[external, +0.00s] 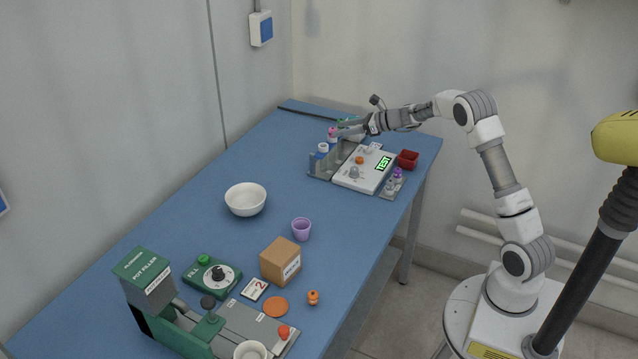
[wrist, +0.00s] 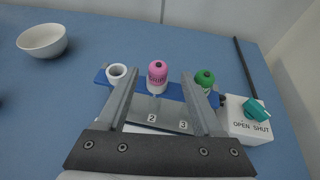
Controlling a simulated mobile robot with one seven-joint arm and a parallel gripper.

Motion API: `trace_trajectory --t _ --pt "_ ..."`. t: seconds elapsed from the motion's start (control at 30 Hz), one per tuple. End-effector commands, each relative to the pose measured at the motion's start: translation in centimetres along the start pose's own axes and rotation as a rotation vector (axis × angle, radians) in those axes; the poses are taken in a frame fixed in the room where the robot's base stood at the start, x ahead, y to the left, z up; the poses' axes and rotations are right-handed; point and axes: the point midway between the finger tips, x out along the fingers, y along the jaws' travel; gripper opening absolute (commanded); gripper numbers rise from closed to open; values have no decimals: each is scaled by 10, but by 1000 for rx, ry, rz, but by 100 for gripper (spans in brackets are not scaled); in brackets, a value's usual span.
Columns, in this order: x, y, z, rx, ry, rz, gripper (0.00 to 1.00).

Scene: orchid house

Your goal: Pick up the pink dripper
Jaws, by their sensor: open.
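The pink dripper (wrist: 157,74) stands upright in a blue rack (wrist: 174,90) in the wrist view, between a white dripper (wrist: 117,73) on the left and a green-topped one (wrist: 205,78) on the right. In the external view its pink top (external: 332,132) shows at the far end of the table, close to my gripper (external: 344,129). In the wrist view my gripper (wrist: 160,82) is open, its fingers on either side of the pink dripper in the picture. Nothing is held. I cannot tell whether the fingers are level with it.
A white box marked OPEN SHUT with a teal handle (wrist: 254,108) stands right of the rack. A white bowl (external: 246,199) and purple cup (external: 301,229) stand mid-table. A dark rod (external: 307,115) lies behind.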

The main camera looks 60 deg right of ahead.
Motion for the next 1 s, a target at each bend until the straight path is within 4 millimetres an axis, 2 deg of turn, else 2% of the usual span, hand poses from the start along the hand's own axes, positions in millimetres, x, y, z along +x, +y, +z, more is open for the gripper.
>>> trace_trajectory --t 0.1,0.23,0.57,0.9,0.93,1.0 --pt "22 4 -2 -3 2 4 68" --pt "37 3 -1 -2 2 2 68" --pt "43 3 0 -1 1 1 66" --pt "42 3 0 -1 1 1 5" --pt "42 3 0 -1 1 1 0" --pt "42 3 0 -1 1 1 0"
